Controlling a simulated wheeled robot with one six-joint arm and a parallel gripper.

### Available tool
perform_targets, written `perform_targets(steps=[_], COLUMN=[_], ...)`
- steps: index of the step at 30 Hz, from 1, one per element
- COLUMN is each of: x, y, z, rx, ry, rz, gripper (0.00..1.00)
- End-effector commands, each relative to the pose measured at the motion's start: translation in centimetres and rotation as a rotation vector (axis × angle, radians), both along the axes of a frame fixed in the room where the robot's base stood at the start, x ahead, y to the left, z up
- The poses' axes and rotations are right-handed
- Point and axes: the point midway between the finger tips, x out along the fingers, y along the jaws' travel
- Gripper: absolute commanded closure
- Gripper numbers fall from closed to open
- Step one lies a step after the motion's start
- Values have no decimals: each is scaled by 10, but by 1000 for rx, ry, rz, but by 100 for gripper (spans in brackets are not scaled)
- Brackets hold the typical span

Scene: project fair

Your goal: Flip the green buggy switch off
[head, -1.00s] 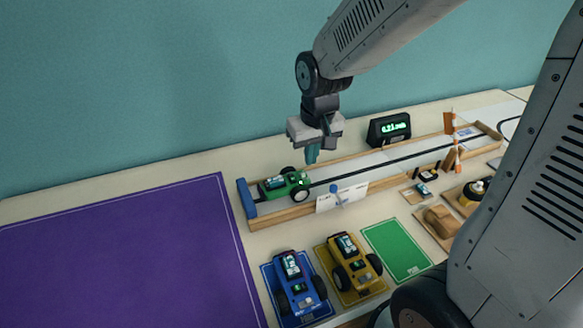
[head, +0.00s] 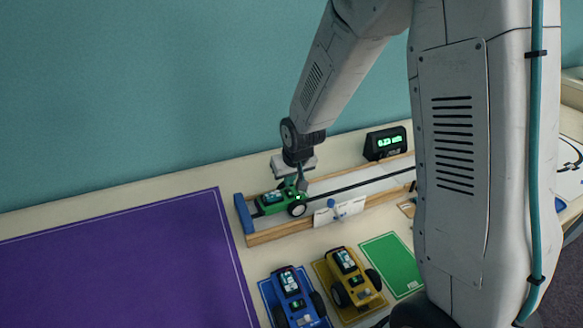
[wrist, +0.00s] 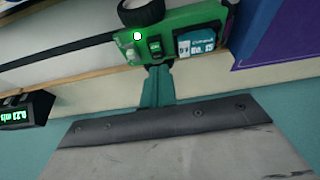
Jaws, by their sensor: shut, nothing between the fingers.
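The green buggy (head: 270,203) sits at the left end of the track, near the blue end block. It also shows at the top of the wrist view (wrist: 185,34), with a lit round lamp, a small dark switch (wrist: 154,46) and a battery pack. My gripper (head: 298,184) is shut and empty, low over the buggy. In the wrist view its teal fingertips (wrist: 158,70) are right beside the switch; I cannot tell whether they touch it. Which way the switch is tipped is too small to tell.
The wooden track (head: 340,205) runs right from the blue end block (head: 243,213). A black display (head: 386,143) stands behind it. A blue buggy (head: 297,305) and a yellow buggy (head: 352,285) stand in front, beside an empty green mat (head: 393,263). A purple mat (head: 120,265) lies left.

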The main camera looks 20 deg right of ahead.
Motion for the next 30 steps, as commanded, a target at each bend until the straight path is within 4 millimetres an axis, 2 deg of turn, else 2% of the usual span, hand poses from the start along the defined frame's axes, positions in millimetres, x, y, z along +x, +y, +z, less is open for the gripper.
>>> perform_targets(steps=[3, 6, 17, 26, 30], x=[2, 3, 4, 11, 17], y=[0, 0, 0, 0, 1], z=[-13, -17, -19, -29, -32], rx=[-1, -1, 0, -4, -5], ry=[2, 1, 0, 137, 143], rz=[2, 2, 1, -1, 0], gripper=[100, 100, 100, 100, 100])
